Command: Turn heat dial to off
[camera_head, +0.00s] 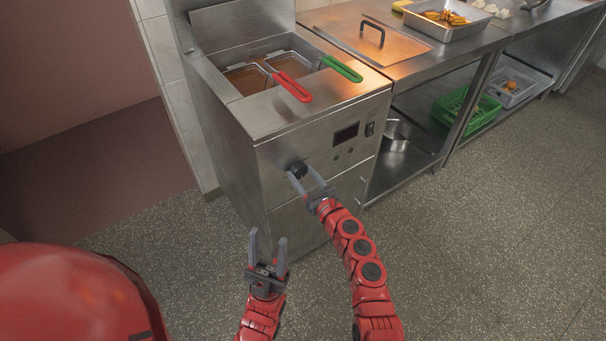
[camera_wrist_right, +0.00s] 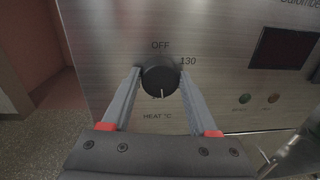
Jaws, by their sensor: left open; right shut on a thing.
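The black heat dial (camera_head: 298,168) is on the front panel of the steel fryer (camera_head: 310,115). In the right wrist view the dial (camera_wrist_right: 160,80) has a white pointer mark facing down, toward the "HEAT °C" label. "OFF" is printed above the dial and "130" at its upper right. My right gripper (camera_head: 302,172) is shut on the dial, with one finger on each side of it; the fingers also show in the right wrist view (camera_wrist_right: 160,84). My left gripper (camera_head: 268,236) is open and empty, below and left of the dial, in front of the fryer.
A dark display (camera_head: 346,134) and a switch (camera_head: 370,128) are right of the dial. Baskets with red (camera_head: 292,87) and green (camera_head: 342,69) handles sit in the fryer top. A steel counter with a shelf and a green crate (camera_head: 466,110) stands right. The floor in front is clear.

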